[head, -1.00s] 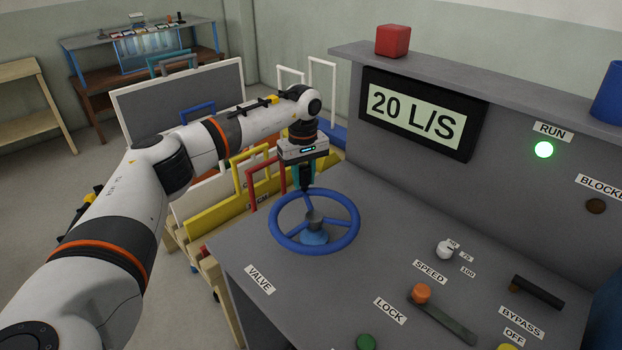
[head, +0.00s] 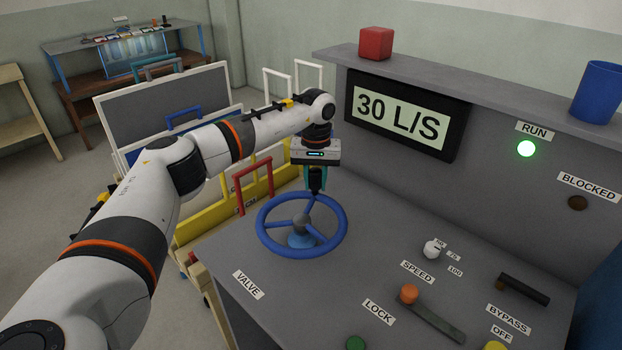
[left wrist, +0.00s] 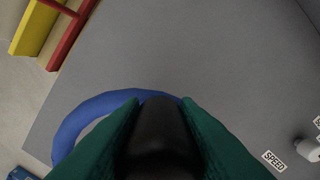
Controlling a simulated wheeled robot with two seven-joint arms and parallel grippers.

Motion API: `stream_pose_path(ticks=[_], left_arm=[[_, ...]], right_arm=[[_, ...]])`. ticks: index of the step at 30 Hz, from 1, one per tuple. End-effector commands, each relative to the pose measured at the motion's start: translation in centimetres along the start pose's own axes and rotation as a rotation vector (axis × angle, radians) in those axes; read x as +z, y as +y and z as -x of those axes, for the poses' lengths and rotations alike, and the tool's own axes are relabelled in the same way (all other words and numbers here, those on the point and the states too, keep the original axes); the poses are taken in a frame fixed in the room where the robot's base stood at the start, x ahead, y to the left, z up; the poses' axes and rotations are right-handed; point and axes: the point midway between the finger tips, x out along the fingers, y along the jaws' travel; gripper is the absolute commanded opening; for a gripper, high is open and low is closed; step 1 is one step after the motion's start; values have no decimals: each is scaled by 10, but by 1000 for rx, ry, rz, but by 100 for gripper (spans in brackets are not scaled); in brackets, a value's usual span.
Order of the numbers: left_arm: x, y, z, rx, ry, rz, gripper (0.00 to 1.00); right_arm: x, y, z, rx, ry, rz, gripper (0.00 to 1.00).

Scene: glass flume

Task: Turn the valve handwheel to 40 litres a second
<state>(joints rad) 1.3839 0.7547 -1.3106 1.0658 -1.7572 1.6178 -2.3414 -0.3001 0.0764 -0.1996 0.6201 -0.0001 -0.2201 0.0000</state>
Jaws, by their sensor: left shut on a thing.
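The blue valve handwheel (head: 340,240) stands on the grey console top, above the VALVE label (head: 248,285). My left gripper (head: 316,188) points down at the far side of its rim and is shut on a dark part there. In the left wrist view the green fingers (left wrist: 158,125) close on this black, rounded piece, which looks like the wheel's handle; the blue rim (left wrist: 85,115) shows behind it. The display (head: 400,115) reads 30 L/S. The green RUN lamp (head: 526,148) is lit and the BLOCKED lamp (head: 577,202) is dark. My right gripper is not in view.
A white SPEED knob (head: 432,249), an orange-knobbed LOCK lever (head: 409,293) and a dark BYPASS handle (head: 524,288) are on the console to the right. A red block (head: 376,43) and a blue cup (head: 598,92) stand on the ledge. Coloured panels stand in a rack at left.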

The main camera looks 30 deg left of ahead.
Motion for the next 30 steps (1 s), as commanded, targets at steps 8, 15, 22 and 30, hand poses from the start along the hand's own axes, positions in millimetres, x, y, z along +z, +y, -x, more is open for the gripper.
stream_pose_path(ticks=[8,15,22,30], left_arm=[[-2,-6,0,-5,3,-3,0],[-3,-6,0,-6,4,-2,0],[-2,-5,0,-4,4,-2,50],[-2,-4,2,-3,3,0,50]], right_arm=[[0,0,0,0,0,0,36],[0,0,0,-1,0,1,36],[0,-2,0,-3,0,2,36],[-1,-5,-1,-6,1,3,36]])
